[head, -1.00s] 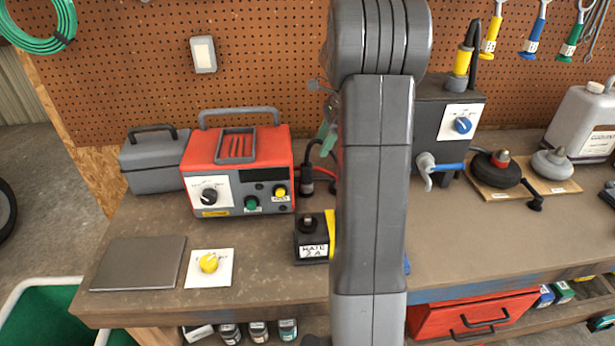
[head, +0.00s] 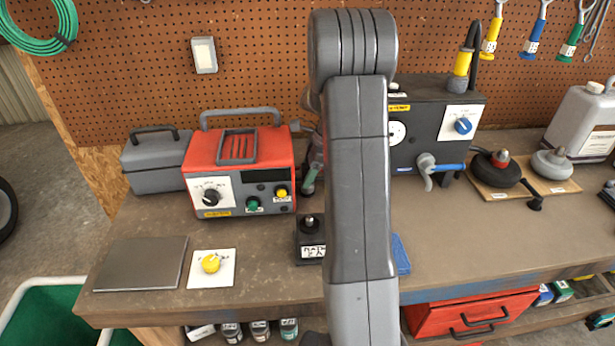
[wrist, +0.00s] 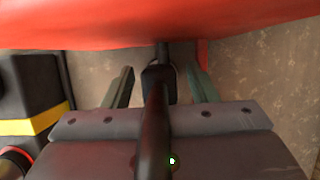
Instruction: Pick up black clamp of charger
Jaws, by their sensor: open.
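The red and grey charger (head: 238,165) stands on the bench left of my arm. In the wrist view its red body (wrist: 150,22) fills the top. A black clamp (wrist: 159,82) lies between the two green fingers of my gripper (wrist: 160,72), with a gap on each side. A thick dark part (wrist: 154,125) runs from it toward the wrist camera. My gripper is open. In the head view my gripper (head: 313,172) is beside the charger's right side, partly behind my arm, and the clamp is hidden there.
A black battery-like block (head: 310,240) stands in front of my gripper; its yellow band (wrist: 35,122) shows at left in the wrist view. A dark grey machine (head: 430,130) is to the right. A flat grey plate (head: 140,263) and a yellow-knobbed card (head: 211,270) lie at front left.

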